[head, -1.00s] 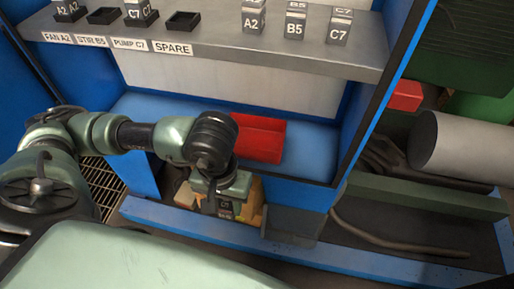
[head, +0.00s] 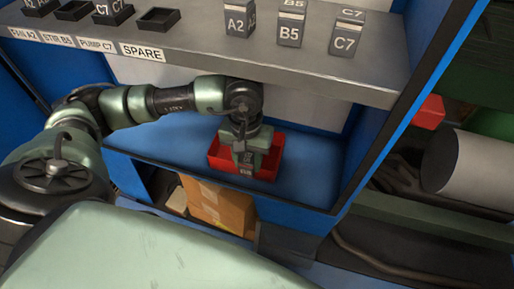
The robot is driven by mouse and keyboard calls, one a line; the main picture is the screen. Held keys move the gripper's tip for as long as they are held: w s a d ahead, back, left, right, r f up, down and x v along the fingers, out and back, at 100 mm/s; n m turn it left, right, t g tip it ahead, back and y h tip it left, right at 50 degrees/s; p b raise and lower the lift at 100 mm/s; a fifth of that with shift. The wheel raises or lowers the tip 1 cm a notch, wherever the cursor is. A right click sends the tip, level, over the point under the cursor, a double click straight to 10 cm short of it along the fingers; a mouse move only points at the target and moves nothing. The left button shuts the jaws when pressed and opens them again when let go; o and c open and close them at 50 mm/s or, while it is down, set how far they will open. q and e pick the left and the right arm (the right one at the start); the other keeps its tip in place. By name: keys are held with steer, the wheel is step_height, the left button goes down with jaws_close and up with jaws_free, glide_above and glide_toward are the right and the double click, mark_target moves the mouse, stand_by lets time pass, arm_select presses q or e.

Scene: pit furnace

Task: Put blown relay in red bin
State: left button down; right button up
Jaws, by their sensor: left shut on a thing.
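The red bin (head: 216,155) sits on the blue lower shelf (head: 310,165), under the grey upper shelf. My left gripper (head: 245,166) points down inside the bin's outline and hides much of its inside. It is shut on a small dark relay (head: 246,170), whose pale marking is too small to read now. I cannot tell whether the relay touches the bin floor. My right gripper is not in view.
On the grey shelf (head: 215,62) stand relays A2 (head: 239,19), B5 (head: 291,27) and C7 (head: 345,37). The SPARE socket (head: 157,20) is empty. A cardboard box (head: 218,207) lies below. The blue shelf right of the bin is clear.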

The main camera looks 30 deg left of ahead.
arm_select(q)
steer(key=w, duration=0.2)
steer(key=w+a+f, duration=0.1)
steer(key=w, duration=0.2)
steer(key=w+a+f, duration=0.1)
steer(key=w, duration=0.2)
steer(key=shift+a+f, duration=0.1)
steer(key=shift+f, duration=0.05)
steer(key=shift+s+f, duration=0.1)
steer(key=shift+f, duration=0.35)
step_height(320, 180, down, 3)
steer(key=shift+f+b, duration=0.15)
steer(key=shift+b, duration=0.25)
steer(key=shift+w+f, duration=0.25)
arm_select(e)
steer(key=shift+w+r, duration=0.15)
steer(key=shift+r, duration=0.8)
